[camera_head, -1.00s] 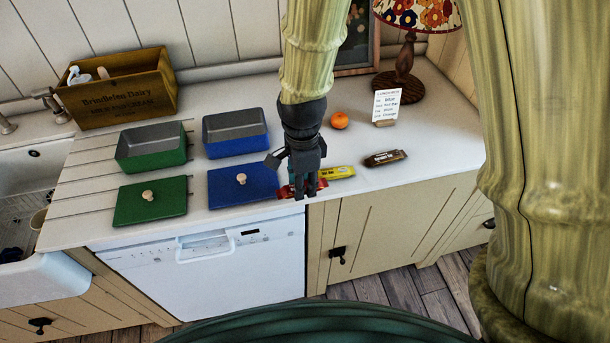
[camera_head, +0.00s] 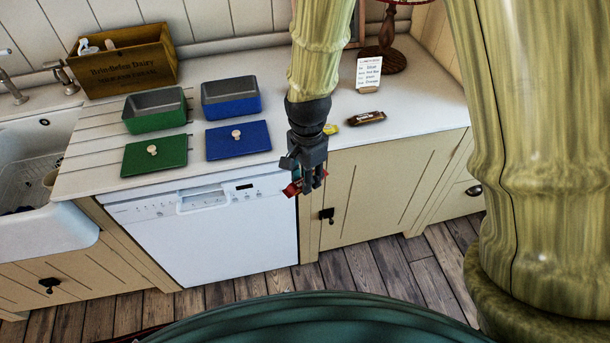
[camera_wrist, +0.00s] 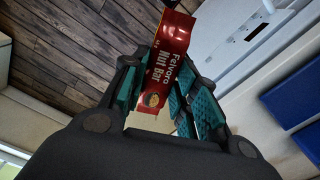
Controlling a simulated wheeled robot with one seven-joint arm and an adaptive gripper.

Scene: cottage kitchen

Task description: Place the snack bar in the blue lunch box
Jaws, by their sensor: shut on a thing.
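My gripper (camera_head: 306,185) is shut on a red snack bar (camera_head: 293,187), held in front of the counter's front edge, right of the dishwasher. In the wrist view the red bar (camera_wrist: 168,68) reads "Nut Bar" and sits between the finger pads (camera_wrist: 168,95). The blue lunch box (camera_head: 231,107) stands open on the counter, its grey inside looking empty. Its blue lid (camera_head: 238,140) with a pale knob lies flat in front of it. My gripper is to the right of and nearer than the box, apart from it.
A green box (camera_head: 155,122) and green lid (camera_head: 153,156) are left of the blue ones. A dark bar (camera_head: 366,118), a partly hidden yellow bar (camera_head: 331,130), a note card (camera_head: 369,73) and a lamp (camera_head: 386,58) are on the right. A wooden crate (camera_head: 125,68) stands at the back left.

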